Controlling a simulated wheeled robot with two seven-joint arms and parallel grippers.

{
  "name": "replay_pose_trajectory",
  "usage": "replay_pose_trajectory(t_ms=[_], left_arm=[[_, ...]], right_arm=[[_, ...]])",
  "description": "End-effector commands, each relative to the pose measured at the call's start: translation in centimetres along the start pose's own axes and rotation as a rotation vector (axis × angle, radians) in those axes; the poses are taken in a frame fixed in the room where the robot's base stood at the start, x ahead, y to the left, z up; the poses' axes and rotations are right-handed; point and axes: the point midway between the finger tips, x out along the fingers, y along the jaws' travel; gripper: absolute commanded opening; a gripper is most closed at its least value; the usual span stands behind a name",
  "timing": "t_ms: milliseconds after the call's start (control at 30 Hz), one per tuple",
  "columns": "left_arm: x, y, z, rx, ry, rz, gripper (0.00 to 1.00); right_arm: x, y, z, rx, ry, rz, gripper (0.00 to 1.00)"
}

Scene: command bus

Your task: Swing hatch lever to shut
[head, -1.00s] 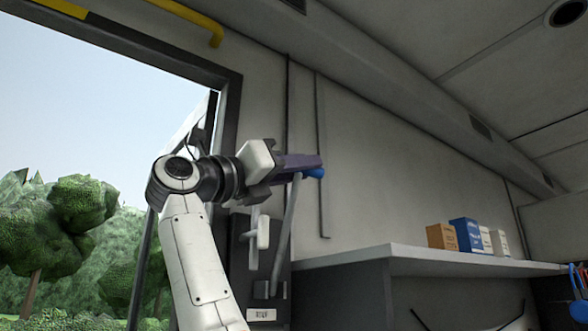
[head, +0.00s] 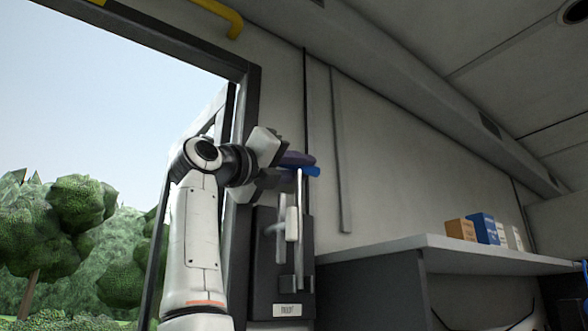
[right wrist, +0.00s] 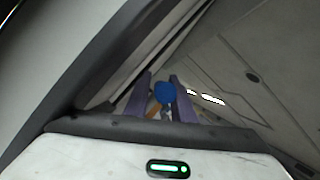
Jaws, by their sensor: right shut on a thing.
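The hatch lever (head: 299,235) is a thin grey rod with a blue grip (head: 311,172) at its top. It stands nearly upright in front of a dark panel (head: 264,262) beside the doorway. My right gripper (head: 304,165) is shut on the blue grip, its purple fingers at the lever's top. In the right wrist view the blue grip (right wrist: 165,93) shows as a round end between the two purple fingers (right wrist: 160,98). The fingers partly cover the grip in the head view. My left gripper is not in view.
An open doorway with trees (head: 80,215) outside lies left of the panel. A white plate (head: 292,224) stands close by the lever. A shelf (head: 440,246) with several small boxes (head: 482,228) is at right. A yellow rail (head: 222,13) runs above the doorway.

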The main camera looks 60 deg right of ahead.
Motion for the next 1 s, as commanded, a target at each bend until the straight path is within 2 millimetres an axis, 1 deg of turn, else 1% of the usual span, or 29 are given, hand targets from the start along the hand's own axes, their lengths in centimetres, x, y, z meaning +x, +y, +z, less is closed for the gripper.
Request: replay_pose_trajectory(t_ms=[233, 267, 300, 333, 667, 767, 1000], left_arm=[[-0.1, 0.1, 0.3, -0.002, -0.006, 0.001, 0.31], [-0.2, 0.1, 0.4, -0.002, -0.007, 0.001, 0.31], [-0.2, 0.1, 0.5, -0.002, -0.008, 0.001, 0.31], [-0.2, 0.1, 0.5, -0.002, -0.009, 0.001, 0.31], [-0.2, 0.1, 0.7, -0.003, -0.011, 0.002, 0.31], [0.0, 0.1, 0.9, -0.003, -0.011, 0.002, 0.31], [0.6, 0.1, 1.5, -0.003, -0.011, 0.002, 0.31]], right_arm=[[0.0, 0.1, 0.0, -0.005, 0.000, 0.001, 0.00], [0.0, 0.1, 0.0, -0.005, 0.001, 0.001, 0.26], [0.0, 0.1, 0.0, -0.005, 0.001, 0.001, 0.33], [0.0, 0.1, 0.0, -0.005, 0.001, 0.001, 0.36], [-0.3, 0.1, 0.0, -0.001, -0.001, 0.001, 0.36], [-1.4, 0.2, 0.0, -0.001, -0.003, 0.002, 0.36], [-6.1, 0.2, 0.0, -0.001, -0.003, 0.003, 0.36]])
